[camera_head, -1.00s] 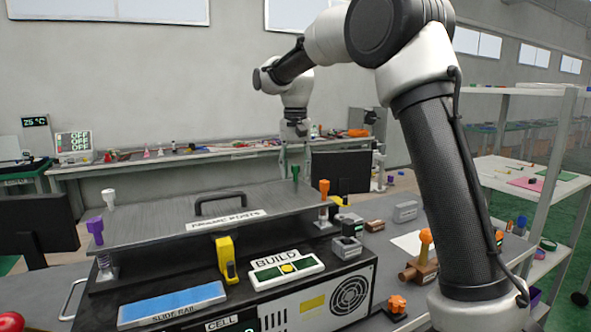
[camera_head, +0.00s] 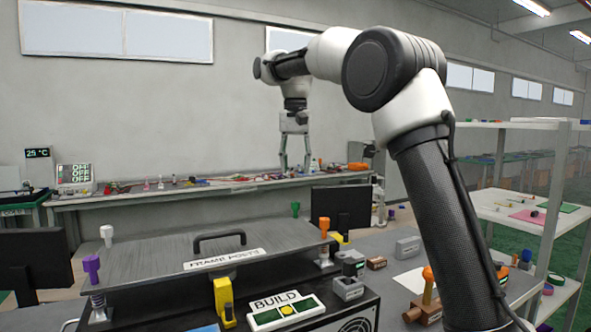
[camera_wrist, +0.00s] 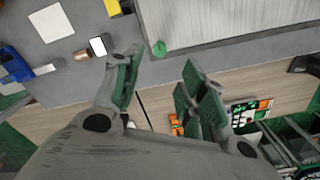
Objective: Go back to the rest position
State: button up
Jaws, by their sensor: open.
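My gripper (camera_head: 295,150) hangs from my raised arm in the head view, fingers pointing down, with the far bench behind it. In the wrist view my gripper (camera_wrist: 160,88) has its two green-padded fingers spread apart with nothing between them. The frame posts fixture (camera_head: 200,250) has a grey top plate with a black handle. A white lever (camera_head: 106,236), a purple lever (camera_head: 92,268), an orange lever (camera_head: 324,228) and a green lever (camera_head: 295,209) stand at its corners. The green lever also shows beyond the fingertips in the wrist view (camera_wrist: 159,49).
A yellow lever (camera_head: 224,300) and a BUILD button panel (camera_head: 285,312) are in front of the plate. An orange-knobbed lever (camera_head: 428,275) and small grey blocks stand to the right. A white shelf rack (camera_head: 540,215) is at far right. The air around my gripper looks clear.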

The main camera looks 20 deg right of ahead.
jog(key=shift+s, duration=0.1)
jog(key=s+d+n+t, duration=0.1)
jog(key=s+d, duration=0.6)
jog(key=s, duration=0.4)
jog(key=s+d+f+n+t, duration=0.1)
jog(key=s+f, duration=0.3)
jog(key=s, duration=0.4)
jog(key=s+d+f+n+t, duration=0.1)
jog(key=s+d+f, duration=0.3)
jog(key=s, duration=0.4)
jog(key=s+d+f+n+t, duration=0.1)
jog(key=s+d+f, duration=0.2)
jog(key=s+f, duration=0.3)
jog(key=shift+s+f, duration=0.2)
jog(key=shift+s, duration=0.75)
